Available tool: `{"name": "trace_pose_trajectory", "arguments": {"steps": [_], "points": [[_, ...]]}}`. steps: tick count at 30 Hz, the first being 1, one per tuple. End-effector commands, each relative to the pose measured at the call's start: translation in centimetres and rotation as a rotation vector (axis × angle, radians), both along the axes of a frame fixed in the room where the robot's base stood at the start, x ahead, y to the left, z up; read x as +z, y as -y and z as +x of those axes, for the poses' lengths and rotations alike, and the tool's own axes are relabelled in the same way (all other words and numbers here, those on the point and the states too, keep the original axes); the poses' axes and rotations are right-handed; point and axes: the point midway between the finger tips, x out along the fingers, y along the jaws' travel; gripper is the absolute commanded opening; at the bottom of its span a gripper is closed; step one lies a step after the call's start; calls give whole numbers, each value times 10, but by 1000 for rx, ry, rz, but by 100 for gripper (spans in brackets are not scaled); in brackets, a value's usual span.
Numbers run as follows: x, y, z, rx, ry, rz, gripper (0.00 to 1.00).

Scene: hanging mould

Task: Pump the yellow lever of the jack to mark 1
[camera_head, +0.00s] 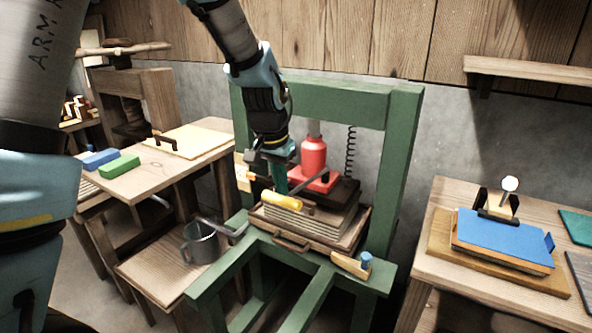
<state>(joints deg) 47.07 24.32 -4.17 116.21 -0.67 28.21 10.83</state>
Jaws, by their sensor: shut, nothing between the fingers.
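The red jack (313,155) stands inside the green press frame (402,150), above a stack of boards (312,222). Its lever runs down toward the front left and ends in a yellow grip (283,201). My gripper (281,188) points down, shut and empty, with its teal fingertips right at the yellow grip. I cannot tell whether they touch it or sit just behind it. I cannot make out mark 1 in this view. My gripper and forearm hide part of the area left of the jack.
A grey metal mug (201,243) stands on the low shelf at left. A wooden table (205,146) at left holds blue and green blocks. A right-hand table (445,215) holds a blue-topped board (500,240). A wooden handle with a blue knob (365,261) sits at the press front.

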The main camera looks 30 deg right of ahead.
Motion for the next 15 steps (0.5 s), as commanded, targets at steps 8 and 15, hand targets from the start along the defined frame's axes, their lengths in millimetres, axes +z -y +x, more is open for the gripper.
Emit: {"name": "trace_pose_trajectory", "arguments": {"steps": [8, 15], "points": [[35, 0, 0, 1, -1, 1, 0], [33, 0, 0, 0, 0, 1, 0]]}}
